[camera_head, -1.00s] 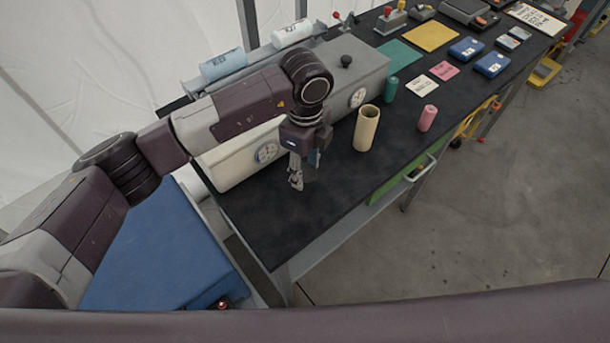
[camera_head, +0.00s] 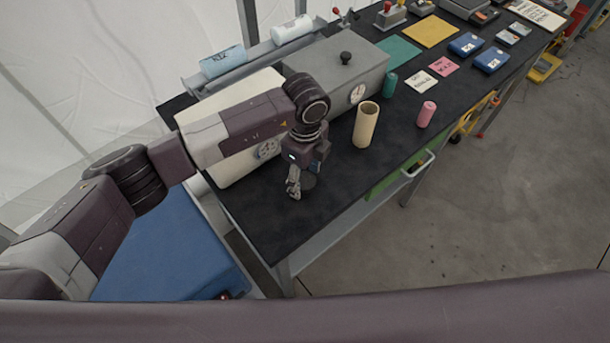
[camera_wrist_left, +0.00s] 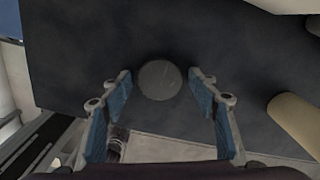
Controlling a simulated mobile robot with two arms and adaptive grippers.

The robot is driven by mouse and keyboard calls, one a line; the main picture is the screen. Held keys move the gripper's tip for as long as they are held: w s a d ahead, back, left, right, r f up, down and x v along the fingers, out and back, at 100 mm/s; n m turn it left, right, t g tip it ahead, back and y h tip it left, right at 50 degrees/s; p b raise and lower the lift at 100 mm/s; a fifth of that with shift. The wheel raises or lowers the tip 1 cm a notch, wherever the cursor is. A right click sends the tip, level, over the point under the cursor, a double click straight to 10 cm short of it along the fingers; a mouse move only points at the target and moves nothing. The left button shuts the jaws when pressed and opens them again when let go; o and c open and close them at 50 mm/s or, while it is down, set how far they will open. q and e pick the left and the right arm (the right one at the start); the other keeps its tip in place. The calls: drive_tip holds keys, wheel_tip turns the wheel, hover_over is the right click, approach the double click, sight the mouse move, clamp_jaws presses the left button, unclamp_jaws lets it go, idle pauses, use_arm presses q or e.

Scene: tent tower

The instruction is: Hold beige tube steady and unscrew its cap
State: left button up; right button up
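The beige tube (camera_head: 366,127) stands upright on the black tabletop, right of my left gripper. Its top looks open and hollow, and I see no cap on it. It also shows at the right of the left wrist view (camera_wrist_left: 297,122). My left gripper (camera_head: 296,190) points down over the table near its front left part, apart from the tube. Its blue-padded fingers (camera_wrist_left: 160,88) are spread wide. A round dark grey disc (camera_wrist_left: 160,80) shows between the fingertips; I cannot tell if it is a cap or its exact height. My right gripper is out of view.
A pink cylinder (camera_head: 426,114) and a green cylinder (camera_head: 389,84) stand near the tube. A grey box with a dial (camera_head: 345,66) and a cream box (camera_head: 235,160) stand behind my left arm. The black tabletop (camera_head: 275,225) is clear at the front left.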

sight(305, 180)
use_arm(q)
drive_tip(key=shift+r, duration=0.1)
drive_tip(key=shift+r, duration=0.5)
wheel_tip(305, 180, up, 11)
drive_tip(key=b, duration=0.3)
drive_tip(key=shift+b, duration=0.4)
